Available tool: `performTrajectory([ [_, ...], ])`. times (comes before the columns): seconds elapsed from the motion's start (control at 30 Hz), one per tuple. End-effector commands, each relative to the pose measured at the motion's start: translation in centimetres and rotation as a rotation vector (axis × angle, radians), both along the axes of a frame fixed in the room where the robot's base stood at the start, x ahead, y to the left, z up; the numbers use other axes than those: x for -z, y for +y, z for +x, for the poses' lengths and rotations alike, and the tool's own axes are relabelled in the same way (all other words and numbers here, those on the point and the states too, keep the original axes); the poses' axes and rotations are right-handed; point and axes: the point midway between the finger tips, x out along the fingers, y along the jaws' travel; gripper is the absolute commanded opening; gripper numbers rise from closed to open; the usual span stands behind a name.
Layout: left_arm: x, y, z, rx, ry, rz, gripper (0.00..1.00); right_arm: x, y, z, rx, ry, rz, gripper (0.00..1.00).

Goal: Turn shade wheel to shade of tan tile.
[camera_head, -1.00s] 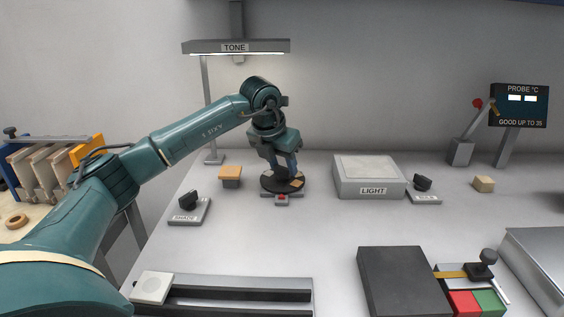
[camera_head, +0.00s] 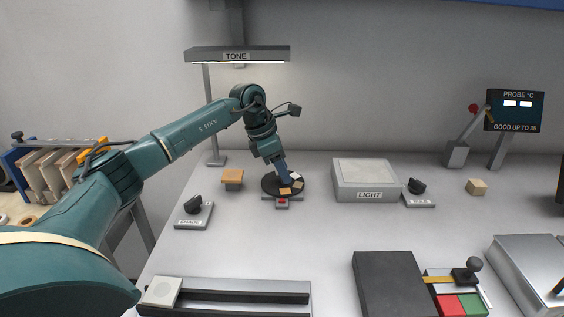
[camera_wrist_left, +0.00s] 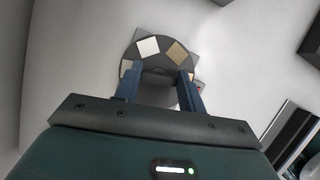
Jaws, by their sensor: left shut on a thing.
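The shade wheel (camera_head: 269,187) is a dark round disc with white and tan patches, lying on a small grey base with a red mark at its front. My left gripper (camera_head: 284,179) comes down on the wheel from above and is shut on its raised middle. In the left wrist view, the fingers (camera_wrist_left: 158,77) straddle the dark middle of the wheel (camera_wrist_left: 123,52), with a pale patch and a tan patch beyond them. The tan tile (camera_head: 232,173) lies on a small dark stand left of the wheel. My right gripper is not in view.
A plate labelled SHADE with a black knob (camera_head: 194,204) stands front left of the wheel. A grey LIGHT box (camera_head: 366,181) stands to the right. The TONE lamp (camera_head: 237,54) hangs above. A dark slab (camera_head: 390,285) lies front right. The bench between is clear.

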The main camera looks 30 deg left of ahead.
Motion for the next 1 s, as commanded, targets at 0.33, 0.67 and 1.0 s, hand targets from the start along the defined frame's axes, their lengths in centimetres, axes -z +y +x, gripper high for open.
performTrajectory([
  [0.33,-0.2,0.02,0.12,0.153,-0.004,-0.001,0.17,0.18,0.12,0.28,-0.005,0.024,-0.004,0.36],
  [0.67,-0.15,-0.01,0.1,0.188,-0.005,0.001,0.17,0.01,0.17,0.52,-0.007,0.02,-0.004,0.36],
  [1.0,-0.14,-0.01,0.11,0.186,-0.004,0.001,0.46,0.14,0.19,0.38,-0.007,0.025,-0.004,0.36],
])
